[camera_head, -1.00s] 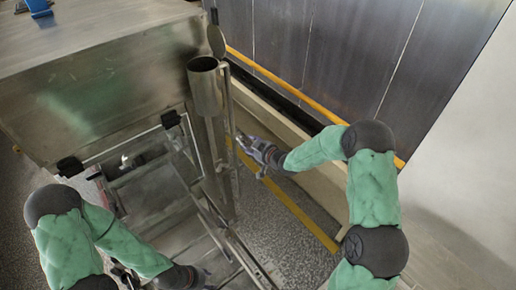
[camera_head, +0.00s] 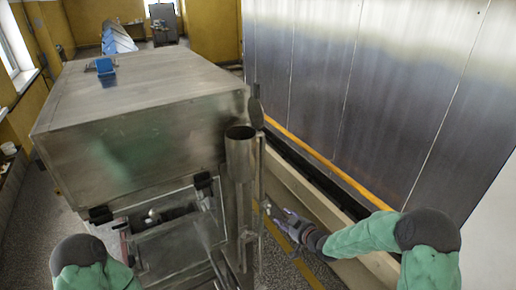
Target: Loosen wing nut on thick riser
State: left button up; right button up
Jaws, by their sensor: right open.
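The thick riser (camera_head: 240,160) is a wide upright metal pipe with an open top, at the right front corner of the steel machine. A thinner upright rod (camera_head: 261,185) stands just right of it. I cannot make out the wing nut at this size. My right gripper (camera_head: 270,210) is open, to the right of the riser and rod, with its fingers pointing left toward them. Whether it touches anything is unclear.
The steel machine housing (camera_head: 140,130) fills the left, with a blue item (camera_head: 105,67) on top. An open hatch panel (camera_head: 170,245) is at its front. A metal wall (camera_head: 370,90) and a beige ledge (camera_head: 305,190) with a yellow rail bound the right side.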

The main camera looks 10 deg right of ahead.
aim_at(246, 233)
jog(key=k+l, duration=0.3)
jog(key=k, duration=0.15)
jog(key=k+l, duration=0.25)
jog(key=k, duration=0.25)
